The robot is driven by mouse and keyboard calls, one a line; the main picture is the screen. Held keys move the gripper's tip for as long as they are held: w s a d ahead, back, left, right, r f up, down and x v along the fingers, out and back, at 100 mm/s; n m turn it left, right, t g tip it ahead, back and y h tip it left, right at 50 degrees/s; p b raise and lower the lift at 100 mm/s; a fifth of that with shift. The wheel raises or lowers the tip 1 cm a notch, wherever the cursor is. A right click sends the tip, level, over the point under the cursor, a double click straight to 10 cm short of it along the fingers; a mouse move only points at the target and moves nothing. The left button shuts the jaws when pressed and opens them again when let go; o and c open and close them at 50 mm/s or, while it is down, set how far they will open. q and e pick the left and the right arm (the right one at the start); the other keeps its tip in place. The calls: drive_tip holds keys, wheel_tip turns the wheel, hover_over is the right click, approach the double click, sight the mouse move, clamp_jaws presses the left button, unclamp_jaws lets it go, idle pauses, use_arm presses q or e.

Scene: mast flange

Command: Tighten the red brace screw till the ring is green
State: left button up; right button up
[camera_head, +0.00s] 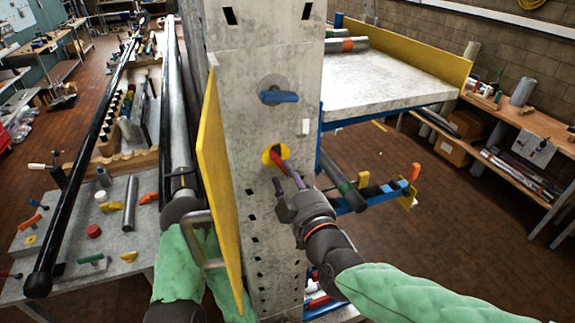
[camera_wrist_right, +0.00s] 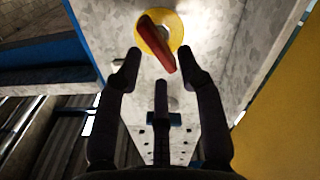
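The red brace screw (camera_head: 279,161) is a red lever-like handle on the pale grey mast (camera_head: 237,120). The ring (camera_head: 268,154) around its base is yellow. In the right wrist view, the red handle (camera_wrist_right: 158,42) crosses the yellow ring (camera_wrist_right: 174,23). My right gripper (camera_head: 289,184) is just below the screw. In the wrist view its fingers (camera_wrist_right: 158,56) are spread, with the handle's free end showing between the tips and a gap visible on both sides. My left gripper (camera_head: 181,185) is left of the yellow panel; its fingers are not clear.
A blue handle (camera_head: 278,97) on a grey disc sits higher on the mast. A yellow panel (camera_head: 214,175) with a metal grab handle (camera_head: 197,239) stands along the mast's left side. A grey shelf (camera_head: 385,82) and a blue rail with tools are right. A cluttered bench (camera_head: 115,240) is left.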

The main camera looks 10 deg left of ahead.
sight(284, 169)
drive_tip(key=shift+x, duration=1)
drive_tip(key=x, duration=0.3)
drive_tip(key=shift+f, duration=0.15)
drive_tip(key=shift+w+a, duration=0.15)
drive_tip(key=shift+w, duration=0.15)
drive_tip(key=shift+c, duration=0.4)
drive_tip(key=shift+s, duration=0.15)
clamp_jaws()
drive_tip(key=shift+f+m+b, duration=0.25)
drive_tip(key=shift+m+b, duration=0.35)
drive_tip(key=shift+b, duration=0.15)
drive_tip(key=shift+d+m+b, duration=0.25)
drive_tip(key=shift+m+b, duration=1.3)
drive_tip(key=shift+m, duration=0.45)
drive_tip(key=shift+o, duration=0.4)
unclamp_jaws()
drive_tip(key=shift+r, duration=0.2)
